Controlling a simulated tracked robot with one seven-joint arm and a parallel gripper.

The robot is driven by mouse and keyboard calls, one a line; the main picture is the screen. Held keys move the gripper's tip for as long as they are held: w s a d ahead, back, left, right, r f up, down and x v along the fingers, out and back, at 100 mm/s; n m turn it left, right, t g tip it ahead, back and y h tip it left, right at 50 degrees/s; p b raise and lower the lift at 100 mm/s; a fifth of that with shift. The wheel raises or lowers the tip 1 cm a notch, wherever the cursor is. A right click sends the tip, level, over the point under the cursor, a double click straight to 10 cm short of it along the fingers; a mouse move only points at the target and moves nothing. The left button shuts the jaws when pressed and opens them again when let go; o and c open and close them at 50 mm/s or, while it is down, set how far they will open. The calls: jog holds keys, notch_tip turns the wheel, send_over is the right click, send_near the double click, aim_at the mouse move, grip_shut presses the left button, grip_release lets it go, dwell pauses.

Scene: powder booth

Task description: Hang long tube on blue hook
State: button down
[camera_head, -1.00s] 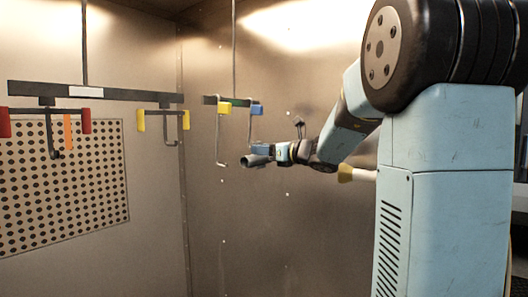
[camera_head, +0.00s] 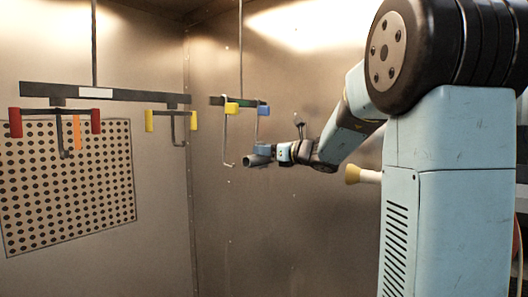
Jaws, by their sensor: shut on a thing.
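The tube (camera_head: 257,160) is a dark grey-green cylinder seen nearly end-on, so its length is foreshortened. My gripper (camera_head: 266,153) is shut on it and holds it roughly level in the air. The blue-marked hook (camera_head: 263,109) hangs from a short bar near the booth's corner, beside a yellow-marked hook (camera_head: 232,108). The tube's open end is below the blue mark, near the lower bend of the yellow-marked hook. Whether the tube touches either hook cannot be told. The lower part of the blue-marked hook is hidden by my gripper.
At left, a dark bar (camera_head: 130,93) carries a red-marked hook pair (camera_head: 96,121) and a yellow-marked pair (camera_head: 149,121). An orange strip (camera_head: 77,132) hangs there. A perforated panel (camera_head: 110,190) is behind. A pale-yellow-tipped nozzle (camera_head: 352,174) is at right. Space below the hooks is clear.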

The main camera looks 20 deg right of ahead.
jog(key=shift+f, duration=0.6)
dwell(0.6)
jog(key=c, duration=0.6)
grip_release()
